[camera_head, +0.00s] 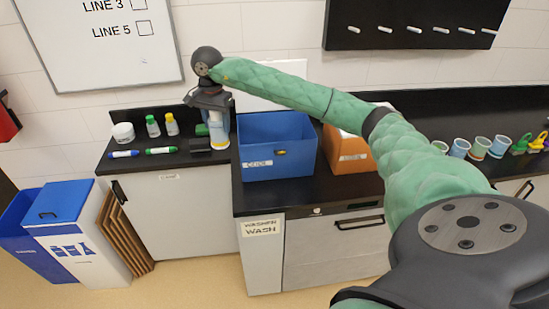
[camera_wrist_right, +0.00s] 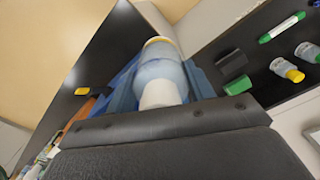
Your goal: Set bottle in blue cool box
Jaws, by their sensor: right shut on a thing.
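The bottle (camera_head: 219,131), white and pale blue with a yellow band, is upright at the left side of the blue cool box (camera_head: 294,165). My right gripper (camera_head: 213,103) points down and is shut on its upper part. In the right wrist view the bottle (camera_wrist_right: 160,72) stretches away from the gripper, its yellow end farthest off. I cannot tell if its base touches the counter. The cool box is open at the top and has a label on its front. My left gripper is not in view.
An orange box (camera_head: 343,150) stands right of the cool box, partly behind my arm. Left of the bottle are a dark block (camera_head: 200,145), small capped bottles (camera_head: 152,126), a white jar (camera_head: 123,132) and markers (camera_head: 160,150). Several cups (camera_head: 480,147) stand far right.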

